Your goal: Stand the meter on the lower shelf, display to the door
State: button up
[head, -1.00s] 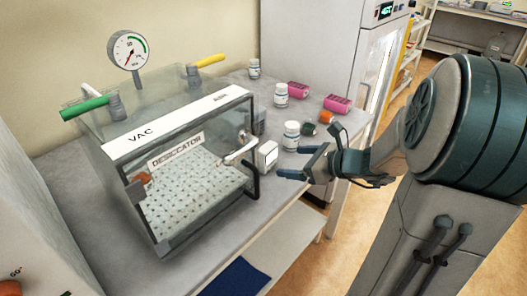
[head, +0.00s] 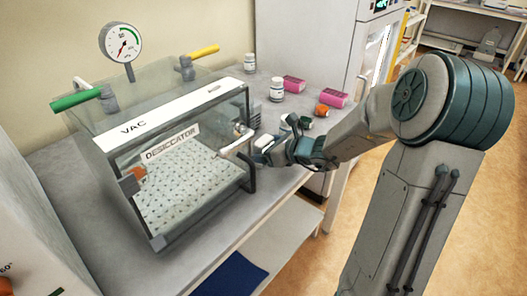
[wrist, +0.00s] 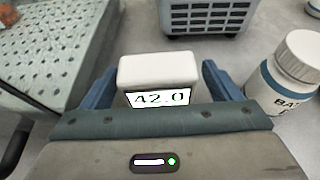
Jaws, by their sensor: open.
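The meter (wrist: 158,72) is a small white box with a lit display reading 42.0, facing my wrist camera. It stands on the bench between the fingers of my gripper (wrist: 158,88), which are open with a narrow gap on each side. In the head view my gripper (head: 270,147) is low at the right front of the desiccator (head: 170,120), and the meter is mostly hidden there. A white perforated shelf (head: 185,190) shows inside.
A white bottle (wrist: 283,75) stands close right of my gripper. A grey vented block (wrist: 208,16) is behind the meter. Further bottles (head: 277,89) and pink boxes (head: 331,98) stand behind. A blue mat (head: 232,276) lies below the bench top.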

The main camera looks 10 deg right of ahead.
jog(key=shift+x, duration=0.8)
jog(key=c, duration=1.2)
jog(key=shift+o, duration=0.2)
